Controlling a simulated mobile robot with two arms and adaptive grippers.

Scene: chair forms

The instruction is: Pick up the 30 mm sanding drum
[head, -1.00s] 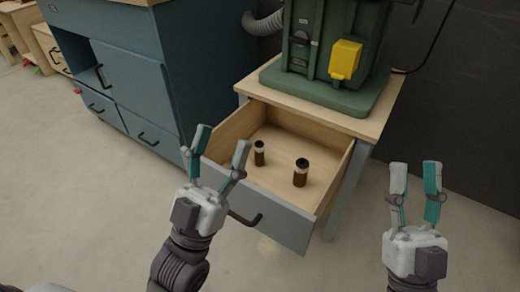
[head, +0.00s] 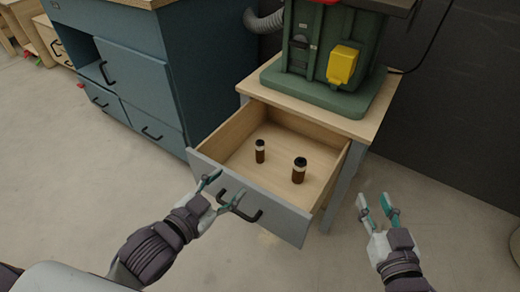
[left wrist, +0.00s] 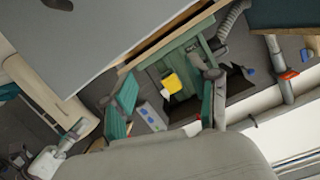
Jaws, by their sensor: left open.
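Two brown sanding drums with black tops and a pale band stand upright in the open drawer (head: 228,158). One slimmer drum (head: 260,156) is at the left, and one thicker drum (head: 298,176) is to its right and nearer. I cannot read which is the 30 mm one. My left gripper (head: 222,190) is open and empty at the drawer's grey front, close to the handle, outside the drawer; its fingers also show in the left wrist view (left wrist: 168,98). No drum shows there. My right gripper (head: 375,203) is open and empty, right of the drawer.
The drawer's dark handle (head: 240,207) is on its front panel. A green machine (head: 325,60) with a yellow box (head: 343,62) stands on the wooden tabletop (head: 372,122) above. A blue cabinet (head: 160,75) is at the left. The floor in front is clear.

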